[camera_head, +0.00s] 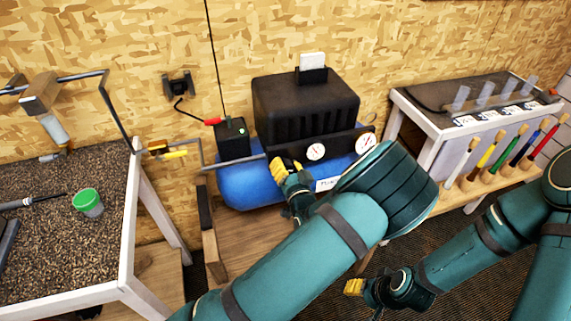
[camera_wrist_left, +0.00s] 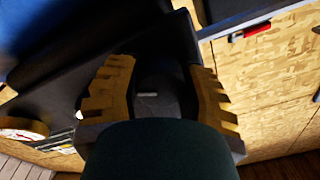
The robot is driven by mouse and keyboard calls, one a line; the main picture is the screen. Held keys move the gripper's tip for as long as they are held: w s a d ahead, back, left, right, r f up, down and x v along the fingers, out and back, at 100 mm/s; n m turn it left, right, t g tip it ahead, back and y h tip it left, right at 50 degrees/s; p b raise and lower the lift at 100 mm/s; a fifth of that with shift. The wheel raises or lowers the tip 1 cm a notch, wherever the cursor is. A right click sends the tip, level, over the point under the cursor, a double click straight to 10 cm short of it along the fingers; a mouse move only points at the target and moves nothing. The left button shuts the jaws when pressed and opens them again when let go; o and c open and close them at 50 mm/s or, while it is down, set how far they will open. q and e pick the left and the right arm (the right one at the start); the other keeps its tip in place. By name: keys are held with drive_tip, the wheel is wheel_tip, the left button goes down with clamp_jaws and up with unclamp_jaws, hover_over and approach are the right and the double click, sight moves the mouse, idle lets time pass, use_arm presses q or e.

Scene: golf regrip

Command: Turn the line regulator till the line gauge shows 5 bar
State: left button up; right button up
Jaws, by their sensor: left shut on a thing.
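The compressor has a blue tank (camera_head: 240,186) under a black ribbed housing (camera_head: 305,105). Two white round gauges sit on its black front panel, a left gauge (camera_head: 316,151) and a right gauge (camera_head: 366,142). Their needles are too small to read, and I cannot tell which is the line gauge. My left gripper (camera_head: 285,168) is at the panel's left end. In the left wrist view its yellow fingers (camera_wrist_left: 160,92) are shut around a dark round knob (camera_wrist_left: 152,82), seemingly the line regulator. My right gripper (camera_head: 354,287) hangs low, away from the compressor; its opening is unclear.
A gravel-topped bench (camera_head: 60,240) with a green-rimmed cup (camera_head: 88,202) stands at left. At right is a white-framed bench (camera_head: 425,125) with several coloured brushes in front. A yellow-handled valve (camera_head: 174,154) sticks out left of the compressor.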

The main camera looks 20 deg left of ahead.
use_arm(q)
drive_tip(key=m+p, duration=0.1)
drive_tip(key=m, duration=0.5)
drive_tip(key=shift+m, duration=0.4)
idle(0.4)
drive_tip(key=o, duration=1.2)
drive_tip(key=v, duration=1.2)
drive_tip(key=shift+a, duration=0.1)
